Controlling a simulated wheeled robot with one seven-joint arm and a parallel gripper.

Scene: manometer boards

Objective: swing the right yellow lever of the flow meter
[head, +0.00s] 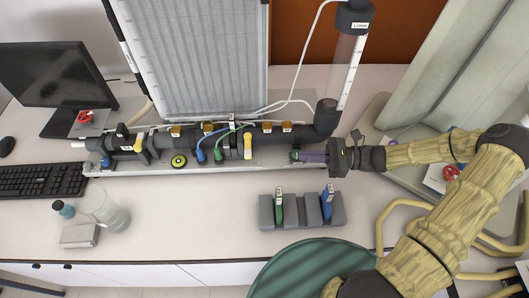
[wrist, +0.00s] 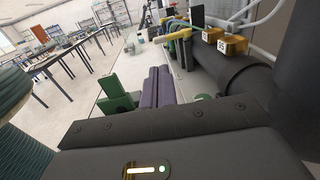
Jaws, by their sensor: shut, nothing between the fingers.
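The flow meter is a black horizontal pipe (head: 190,138) on a grey rail along the back of the table. Its right yellow lever (head: 248,146) hangs down across the front of the pipe, right of the green and blue hoses. A left yellow lever (head: 138,143) sits near the pipe's left end. My gripper (head: 297,156) is shut and empty, pointing left in front of the pipe's right end. It is apart from the right lever, to its right. In the wrist view the purple fingers (wrist: 158,75) lie together, and a yellow lever (wrist: 180,37) shows beyond them beside the pipe.
A grey holder (head: 304,223) with a green and a blue device stands in front of my gripper. A clear vertical tube (head: 347,72) rises at the pipe's right end. The table front between bottle and holder is clear.

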